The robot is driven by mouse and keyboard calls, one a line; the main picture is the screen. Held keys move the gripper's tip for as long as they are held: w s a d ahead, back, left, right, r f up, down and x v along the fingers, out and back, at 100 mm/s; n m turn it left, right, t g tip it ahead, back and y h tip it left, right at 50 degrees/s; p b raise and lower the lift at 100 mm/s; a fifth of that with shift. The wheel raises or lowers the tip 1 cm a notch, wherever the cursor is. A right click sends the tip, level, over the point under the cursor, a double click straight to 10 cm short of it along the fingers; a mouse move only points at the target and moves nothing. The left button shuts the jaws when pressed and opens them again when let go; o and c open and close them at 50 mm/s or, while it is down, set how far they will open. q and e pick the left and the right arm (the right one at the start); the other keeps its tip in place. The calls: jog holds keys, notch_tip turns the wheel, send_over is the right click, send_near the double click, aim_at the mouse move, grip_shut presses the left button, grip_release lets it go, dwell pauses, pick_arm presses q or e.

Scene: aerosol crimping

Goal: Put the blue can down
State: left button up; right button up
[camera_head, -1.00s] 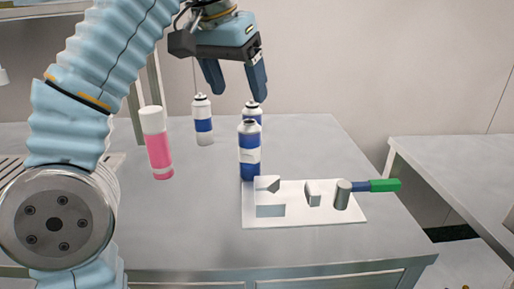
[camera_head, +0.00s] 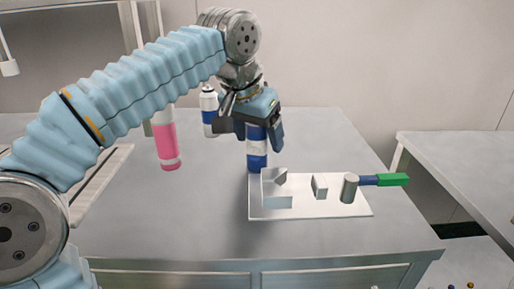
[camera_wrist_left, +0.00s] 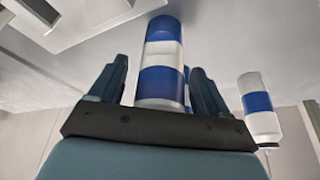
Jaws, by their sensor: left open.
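A blue-and-white can (camera_head: 257,157) stands upright at the back left corner of the white fixture plate (camera_head: 330,207). My left gripper (camera_head: 258,139) is over its upper part, pointing down. In the left wrist view the can (camera_wrist_left: 160,62) is between the two spread fingers, with a gap visible on the left side. The gripper is open. Its body hides the can's top in the head view. A second blue-banded can (camera_wrist_left: 187,86) shows as a sliver behind it in the wrist view. My right gripper is not in view.
Another white-and-blue can (camera_head: 209,103) stands behind left, also in the wrist view (camera_wrist_left: 259,102). A pink can (camera_head: 166,146) with a white top stands left. A grey cylinder (camera_head: 349,187) with a green-ended handle (camera_head: 393,179) is on the plate's right. The front table is clear.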

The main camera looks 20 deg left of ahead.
pick_arm(q)
jog(key=shift+f, duration=0.1)
jog(key=shift+c, duration=0.2)
jog(key=c, duration=1)
jog(key=shift+r, duration=0.5)
notch_tip(320, 180, up, 3)
jog(key=shift+f, duration=0.15)
jog(key=s+d+r, duration=0.1)
jog(key=s+r, duration=0.8)
jog(key=s, duration=0.5)
jog(key=shift+d+r, duration=0.15)
jog(key=shift+r, duration=0.05)
